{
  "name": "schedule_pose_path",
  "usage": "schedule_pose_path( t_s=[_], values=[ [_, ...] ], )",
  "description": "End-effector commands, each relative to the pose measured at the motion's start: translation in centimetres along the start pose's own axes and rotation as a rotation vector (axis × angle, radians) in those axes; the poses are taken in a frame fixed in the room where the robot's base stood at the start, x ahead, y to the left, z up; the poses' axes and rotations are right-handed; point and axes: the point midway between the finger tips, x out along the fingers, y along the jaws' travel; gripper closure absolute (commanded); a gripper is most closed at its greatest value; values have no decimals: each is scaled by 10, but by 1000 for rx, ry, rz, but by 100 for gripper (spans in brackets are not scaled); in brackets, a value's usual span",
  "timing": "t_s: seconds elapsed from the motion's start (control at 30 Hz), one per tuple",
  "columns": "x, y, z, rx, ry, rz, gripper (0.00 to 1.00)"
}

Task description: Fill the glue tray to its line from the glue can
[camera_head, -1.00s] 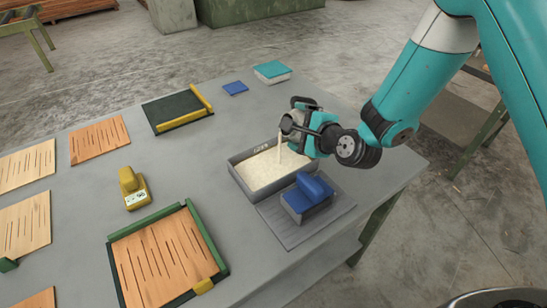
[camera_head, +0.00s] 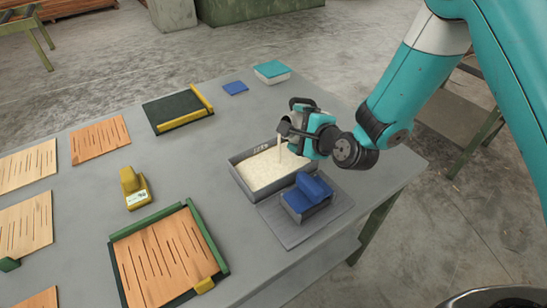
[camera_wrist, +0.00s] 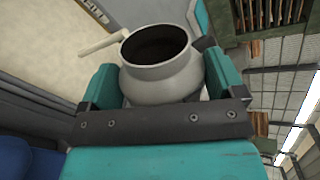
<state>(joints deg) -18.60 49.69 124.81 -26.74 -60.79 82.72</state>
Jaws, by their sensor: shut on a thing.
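The glue tray (camera_head: 236,177) is a grey rectangular tray on the table, holding a broad layer of cream-coloured glue (camera_head: 268,170). My gripper (camera_head: 309,137) is above the tray's right side and is shut on the glue can. The glue can (camera_wrist: 160,82) is a grey pot with a dark open mouth, seen between the teal jaws in the wrist view. A cream stream (camera_wrist: 104,42) leaves its lip, and in the head view it falls into the tray. The can's tilt is partly hidden by my gripper. I cannot make out the fill line.
A blue-topped block (camera_head: 307,193) sits on a grey mat (camera_head: 300,232) close in front of the tray. A yellow tool (camera_head: 134,186), wood sheets (camera_head: 100,139), a framed slotted board (camera_head: 165,258) and a dark board (camera_head: 177,109) lie to the left. Bare table lies behind the tray.

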Motion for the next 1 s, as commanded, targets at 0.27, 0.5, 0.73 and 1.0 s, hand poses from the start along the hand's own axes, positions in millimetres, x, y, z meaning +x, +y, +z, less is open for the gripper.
schedule_pose_path(
  t_s=[0.27,0.5,0.73,1.0],
  values=[
    [0,-1,0,-10,3,-3,40],
    [0,0,0,-20,7,-3,40],
    [1,1,-1,-23,9,-3,40],
    [-7,-18,3,256,-107,-3,40]
  ],
)
